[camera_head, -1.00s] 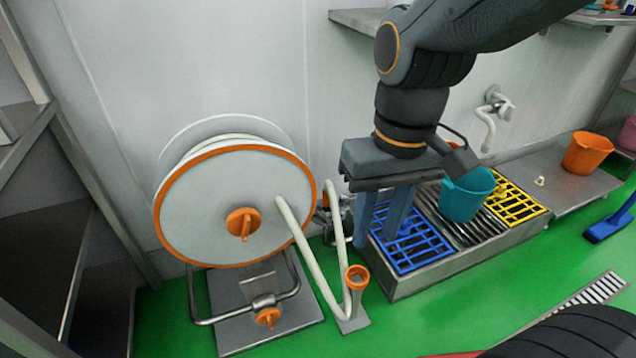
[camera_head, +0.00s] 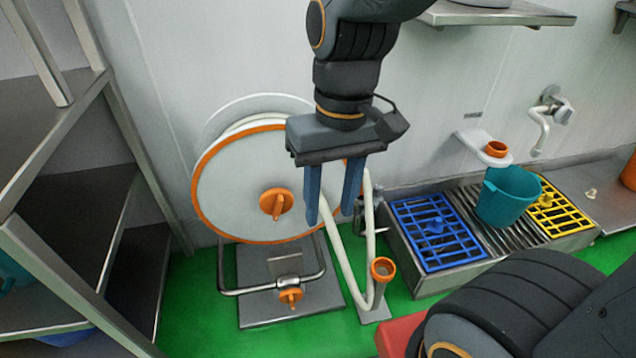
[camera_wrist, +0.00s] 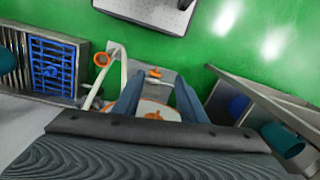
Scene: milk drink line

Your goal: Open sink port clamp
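The low metal sink (camera_head: 428,284) with a blue grate (camera_head: 437,231) and a yellow grate (camera_head: 557,210) stands right of centre in the head view. A small grey metal fitting (camera_head: 367,218) sits at its left end, partly hidden behind the white hose and my gripper. It may be the port clamp; I cannot tell whether it is open or shut. My gripper (camera_head: 331,214) points down, open and empty, in front of the hose reel's right edge. In the wrist view my gripper (camera_wrist: 158,82) shows two spread blue fingers over the reel, with the blue grate (camera_wrist: 53,65) at left.
The white hose reel (camera_head: 235,192) with an orange rim stands left of the sink. Its hose (camera_head: 349,262) runs beside an orange-topped holder (camera_head: 382,270). A teal bucket (camera_head: 508,197) sits on the sink. Metal shelving (camera_head: 110,215) stands at left. Green floor (camera_head: 195,300) is open in front.

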